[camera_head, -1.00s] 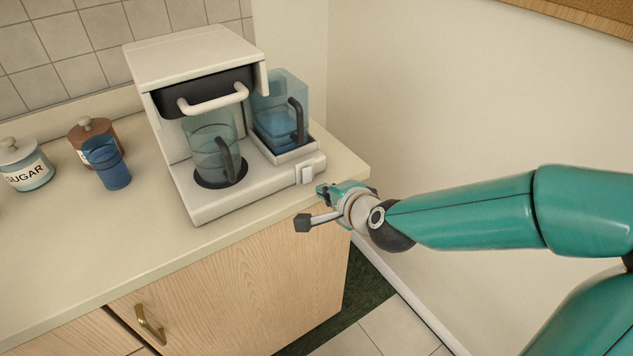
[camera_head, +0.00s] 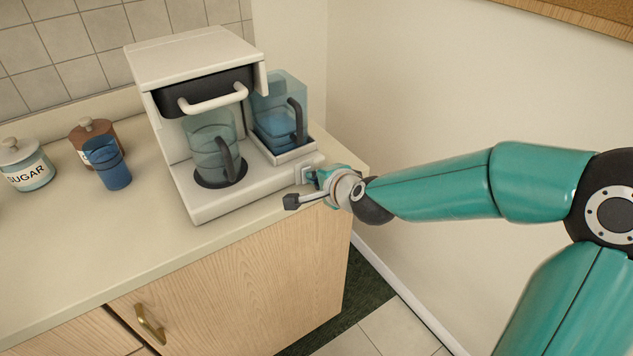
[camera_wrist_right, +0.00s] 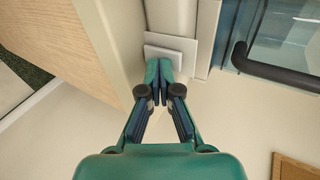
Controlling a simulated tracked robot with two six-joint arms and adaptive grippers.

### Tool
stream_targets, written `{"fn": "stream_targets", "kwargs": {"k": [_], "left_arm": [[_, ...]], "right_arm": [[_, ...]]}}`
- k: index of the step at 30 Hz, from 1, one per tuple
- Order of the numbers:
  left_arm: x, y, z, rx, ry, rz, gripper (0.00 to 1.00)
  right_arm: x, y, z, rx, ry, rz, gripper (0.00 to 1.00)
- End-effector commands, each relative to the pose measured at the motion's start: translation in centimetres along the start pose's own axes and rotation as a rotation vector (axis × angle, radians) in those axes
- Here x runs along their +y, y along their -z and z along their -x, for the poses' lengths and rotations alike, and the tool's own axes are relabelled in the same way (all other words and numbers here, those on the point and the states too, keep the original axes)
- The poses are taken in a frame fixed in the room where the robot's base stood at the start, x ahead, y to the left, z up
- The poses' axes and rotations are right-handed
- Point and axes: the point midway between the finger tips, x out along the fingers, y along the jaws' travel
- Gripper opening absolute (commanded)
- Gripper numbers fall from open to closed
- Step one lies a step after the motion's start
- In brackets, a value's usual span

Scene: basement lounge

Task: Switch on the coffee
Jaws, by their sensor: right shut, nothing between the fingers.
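The white coffee machine (camera_head: 190,55) stands on the counter, with a glass jug (camera_head: 208,150) under its black filter drawer (camera_head: 205,90). Its switch (camera_head: 305,175) is on the front right corner of the base, partly hidden by my right gripper (camera_head: 311,178). In the right wrist view the switch is a pale rocker (camera_wrist_right: 172,44) on a white plate. My right gripper (camera_wrist_right: 158,66) is shut and empty, its fingertips at the lower edge of the switch. I cannot tell whether they touch it. My left gripper is not in view.
A blue water tank (camera_head: 280,110) sits on the machine's right side, close to the wall. A blue cup (camera_head: 112,172), a sugar jar (camera_head: 27,170) and a brown-red jar (camera_head: 92,135) stand to the left. The counter front (camera_head: 150,240) is clear.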

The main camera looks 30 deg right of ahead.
Motion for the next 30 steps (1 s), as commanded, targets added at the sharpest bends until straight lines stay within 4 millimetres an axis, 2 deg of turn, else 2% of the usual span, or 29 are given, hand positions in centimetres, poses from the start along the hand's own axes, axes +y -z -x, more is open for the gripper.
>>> {"fn": "stream_targets", "kwargs": {"k": [30], "left_arm": [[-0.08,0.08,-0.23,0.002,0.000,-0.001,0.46]], "right_arm": [[-0.43,0.60,-0.18,0.012,0.009,-0.005,0.00]]}}
